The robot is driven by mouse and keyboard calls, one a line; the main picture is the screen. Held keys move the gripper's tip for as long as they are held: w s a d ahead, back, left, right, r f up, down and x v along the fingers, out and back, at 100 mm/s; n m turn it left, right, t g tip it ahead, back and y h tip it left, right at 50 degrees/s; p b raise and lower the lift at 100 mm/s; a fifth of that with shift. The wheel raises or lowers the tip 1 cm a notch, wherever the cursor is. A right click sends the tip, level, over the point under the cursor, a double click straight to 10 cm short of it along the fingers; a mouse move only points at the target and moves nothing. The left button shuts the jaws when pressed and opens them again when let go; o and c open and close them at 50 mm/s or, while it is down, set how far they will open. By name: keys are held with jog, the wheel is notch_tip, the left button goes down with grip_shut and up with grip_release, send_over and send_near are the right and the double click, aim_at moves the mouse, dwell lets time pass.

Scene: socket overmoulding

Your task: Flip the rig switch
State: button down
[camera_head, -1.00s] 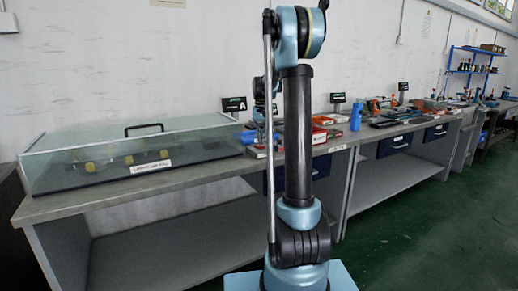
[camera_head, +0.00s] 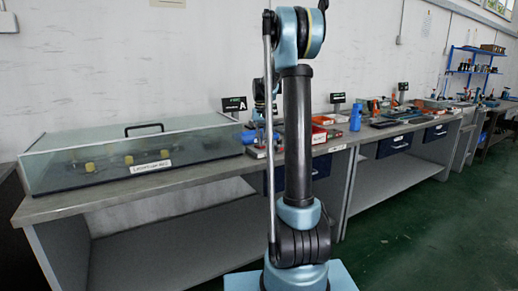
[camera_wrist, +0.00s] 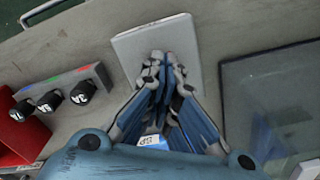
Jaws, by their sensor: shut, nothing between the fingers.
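The rig is a long clear-walled case (camera_head: 60,166) with a front label, at the left end of the bench in the head view. Several yellow parts show inside it. Its glass edge (camera_wrist: 285,95) is at the right of the wrist view. My gripper (camera_wrist: 163,62) is shut and empty, with its fingertips over a pale grey plate (camera_wrist: 150,35) on the bench, left of the glass. A small blue-and-white label (camera_wrist: 152,140) shows between the fingers. I cannot make out the switch itself; the fingers hide part of the plate.
A grey block (camera_wrist: 62,90) with several black numbered cylinders and a red bin (camera_wrist: 20,130) lie left of the gripper. A blue bottle (camera_head: 356,117) and red trays (camera_head: 319,134) stand further along the bench (camera_head: 200,170). The floor (camera_head: 420,230) at right is clear.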

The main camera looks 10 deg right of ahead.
jog(key=shift+f, duration=0.75)
dwell(0.5)
jog(key=shift+r, duration=3.5)
